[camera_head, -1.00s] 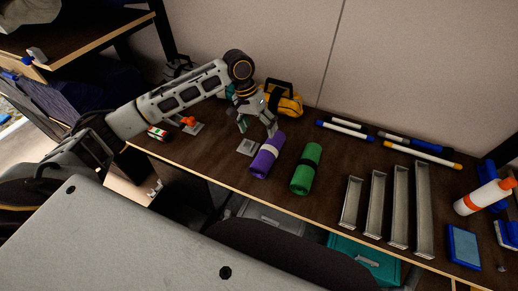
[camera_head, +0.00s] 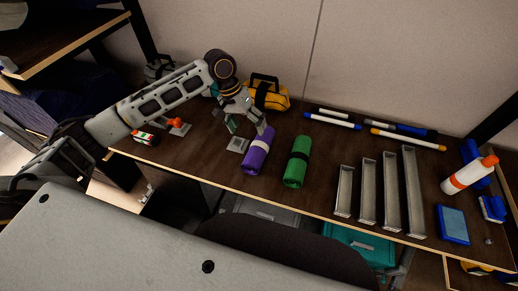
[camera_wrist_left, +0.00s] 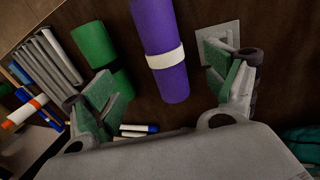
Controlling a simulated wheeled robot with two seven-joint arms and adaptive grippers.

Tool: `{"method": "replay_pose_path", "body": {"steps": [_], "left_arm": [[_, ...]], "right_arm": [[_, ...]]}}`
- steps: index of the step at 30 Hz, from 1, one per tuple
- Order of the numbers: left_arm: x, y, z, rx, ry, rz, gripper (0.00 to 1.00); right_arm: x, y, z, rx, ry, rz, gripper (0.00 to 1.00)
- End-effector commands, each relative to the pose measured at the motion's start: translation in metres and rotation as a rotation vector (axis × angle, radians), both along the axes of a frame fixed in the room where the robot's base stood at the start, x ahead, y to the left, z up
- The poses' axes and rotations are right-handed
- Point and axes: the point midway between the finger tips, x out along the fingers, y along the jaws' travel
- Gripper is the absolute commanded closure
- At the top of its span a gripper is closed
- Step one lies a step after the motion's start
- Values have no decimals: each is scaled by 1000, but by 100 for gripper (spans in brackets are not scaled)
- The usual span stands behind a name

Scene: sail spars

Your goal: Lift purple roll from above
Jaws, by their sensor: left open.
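The purple roll (camera_head: 257,154) with a white band lies on the dark table, left of the green roll (camera_head: 297,162) with a black band. In the head view my left gripper (camera_head: 246,128) is open just behind the purple roll's far end, close to it. In the left wrist view the purple roll (camera_wrist_left: 159,50) shows between the two green-padded fingers of my left gripper (camera_wrist_left: 162,90), nearer the right one. The green roll (camera_wrist_left: 95,45) lies beyond the left finger there. The jaws hold nothing. My right gripper is not in view.
Several grey trays (camera_head: 392,195) stand to the right of the rolls. Blue- and yellow-ended spars (camera_head: 408,139) lie at the back, with a yellow bag (camera_head: 268,94) behind my gripper. A small grey plate (camera_head: 237,145) lies left of the purple roll. A white bottle (camera_head: 468,175) is far right.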

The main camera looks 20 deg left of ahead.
Motion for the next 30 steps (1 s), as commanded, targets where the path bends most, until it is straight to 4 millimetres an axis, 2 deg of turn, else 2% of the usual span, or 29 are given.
{"method": "replay_pose_path", "body": {"steps": [16, 21, 30], "left_arm": [[-1, -21, -64, 0, 1, 0, 14], [-2, -23, -72, 0, 1, 0, 14], [-1, -23, -73, 0, 0, 0, 14]], "right_arm": [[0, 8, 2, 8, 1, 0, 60], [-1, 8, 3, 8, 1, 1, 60], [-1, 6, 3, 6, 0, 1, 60]]}}
